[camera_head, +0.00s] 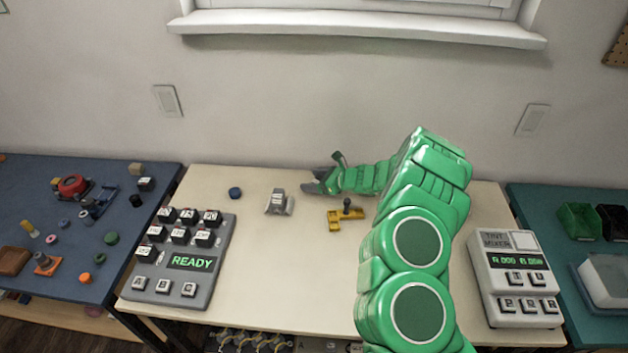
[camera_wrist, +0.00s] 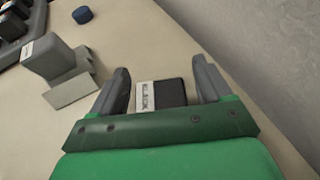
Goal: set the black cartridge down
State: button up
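The black cartridge (camera_wrist: 174,92) with a white label lies between the two fingers of my gripper (camera_wrist: 162,84) in the wrist view. A narrow gap shows on each side of it, so the fingers look open around it and not closed on it. It appears to be at the table surface, but its underside is hidden. In the head view my gripper (camera_head: 322,174) is low over the back middle of the cream table (camera_head: 290,270), with its fingers spread. The cartridge is hard to make out there.
A grey block-shaped stand (camera_head: 279,203) is left of my gripper, with a blue round piece (camera_head: 235,193) beyond it. A yellow fixture (camera_head: 345,217) sits nearby. A grey READY panel (camera_head: 182,263) with black blocks stands left, a tint mixer (camera_head: 512,277) right. The front middle is clear.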

jog(key=shift+r, duration=0.1)
jog(key=shift+d+r, duration=0.1)
jog(key=v, duration=1.1)
jog(key=shift+s+d+r, duration=0.15)
jog(key=shift+s+d, duration=0.05)
jog(key=shift+d, duration=0.1)
jog(key=shift+r, duration=0.1)
